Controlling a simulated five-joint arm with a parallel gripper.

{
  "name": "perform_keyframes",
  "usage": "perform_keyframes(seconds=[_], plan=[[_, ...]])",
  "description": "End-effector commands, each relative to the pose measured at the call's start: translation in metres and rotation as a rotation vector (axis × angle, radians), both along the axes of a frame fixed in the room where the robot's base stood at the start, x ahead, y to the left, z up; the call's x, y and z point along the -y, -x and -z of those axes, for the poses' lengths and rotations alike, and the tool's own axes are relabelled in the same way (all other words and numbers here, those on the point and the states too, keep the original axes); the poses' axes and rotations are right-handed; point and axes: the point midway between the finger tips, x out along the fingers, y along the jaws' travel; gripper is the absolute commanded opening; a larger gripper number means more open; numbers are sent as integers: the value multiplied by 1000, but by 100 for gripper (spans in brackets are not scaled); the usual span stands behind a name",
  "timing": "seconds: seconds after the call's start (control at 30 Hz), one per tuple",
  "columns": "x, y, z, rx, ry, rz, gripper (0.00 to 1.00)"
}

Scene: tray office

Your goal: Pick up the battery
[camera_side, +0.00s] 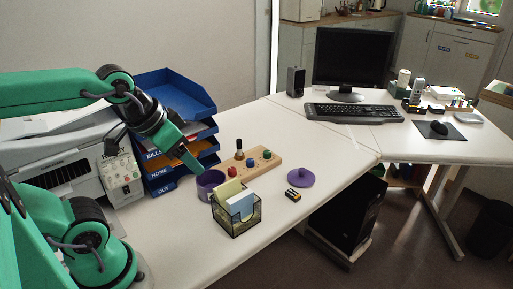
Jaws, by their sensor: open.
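The battery (293,195) is a small black and yellow item lying on the white desk, near its front edge, just below a purple lid-like disc. My gripper (194,160) is open and empty. It is above the desk to the left of the battery, in front of the blue letter trays and well apart from the battery. The fingertips are small in this view.
A wooden board with pegs (250,164), the purple disc (300,178) and blue trays (172,97) stand nearby. Desk right of the disc is clear.

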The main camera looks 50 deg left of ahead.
Motion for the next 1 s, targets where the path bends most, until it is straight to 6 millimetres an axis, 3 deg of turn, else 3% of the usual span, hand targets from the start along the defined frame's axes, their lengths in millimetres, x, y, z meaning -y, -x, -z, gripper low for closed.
perform_keyframes(seconds=[0.27,0.47,1.0], plan=[[0,-5,-2,-7,1,0,67],[1,-23,-7,-39,3,-1,67],[9,-119,-7,-181,10,-4,67]])
